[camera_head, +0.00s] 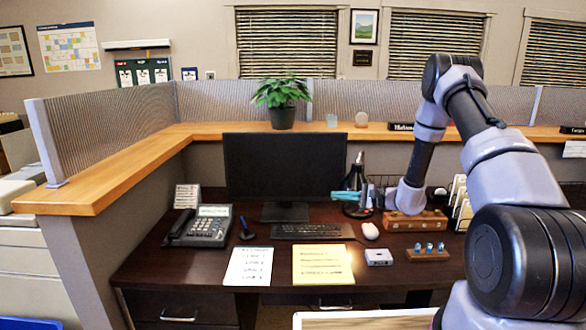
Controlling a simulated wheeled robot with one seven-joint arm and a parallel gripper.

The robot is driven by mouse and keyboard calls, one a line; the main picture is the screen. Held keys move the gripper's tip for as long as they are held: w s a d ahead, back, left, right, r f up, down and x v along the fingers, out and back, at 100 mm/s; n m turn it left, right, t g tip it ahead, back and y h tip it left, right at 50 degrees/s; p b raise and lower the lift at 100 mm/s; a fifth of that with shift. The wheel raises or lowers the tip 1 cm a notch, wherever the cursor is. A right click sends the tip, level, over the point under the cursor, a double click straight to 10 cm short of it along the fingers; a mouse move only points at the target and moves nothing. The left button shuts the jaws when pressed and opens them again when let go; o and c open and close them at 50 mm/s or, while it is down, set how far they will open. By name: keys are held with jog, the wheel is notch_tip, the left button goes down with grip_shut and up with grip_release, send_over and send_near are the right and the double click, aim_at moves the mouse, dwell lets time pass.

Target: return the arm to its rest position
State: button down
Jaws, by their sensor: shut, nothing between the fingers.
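My arm reaches in from the right side of the head view, bends high near the back wall, and comes down over the right part of the desk. My gripper (345,196) is at its lower end, pointing left, with teal fingers. It is shut and empty. It is in front of the black desk lamp (356,176) and near the right edge of the monitor (285,165). From this view I cannot tell whether it touches the lamp.
A potted plant (282,98) stands on the ledge.

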jog(key=s+a+r+n+g+h, duration=0.1)
jog(key=s+r+n+g+h, duration=0.15)
jog(key=s+r, duration=0.65)
jog(key=s+a+r+n+g+h, duration=0.1)
jog(key=s+r+n+g, duration=0.4)
jog(key=r, duration=0.9)
jog(key=s+d+r+t+h, duration=0.3)
jog(key=s+d+r+h, duration=0.1)
jog(key=s, duration=0.7)
jog(key=s+d+r+n+t+h, duration=0.1)
jog(key=s+d+r+t+h, duration=0.3)
jog(key=s+r, duration=0.4)
jog(key=s+d+h, duration=0.1)
jog(key=s+d, duration=0.1)
jog(key=s, duration=0.1)
jog(key=shift+d, duration=0.35)
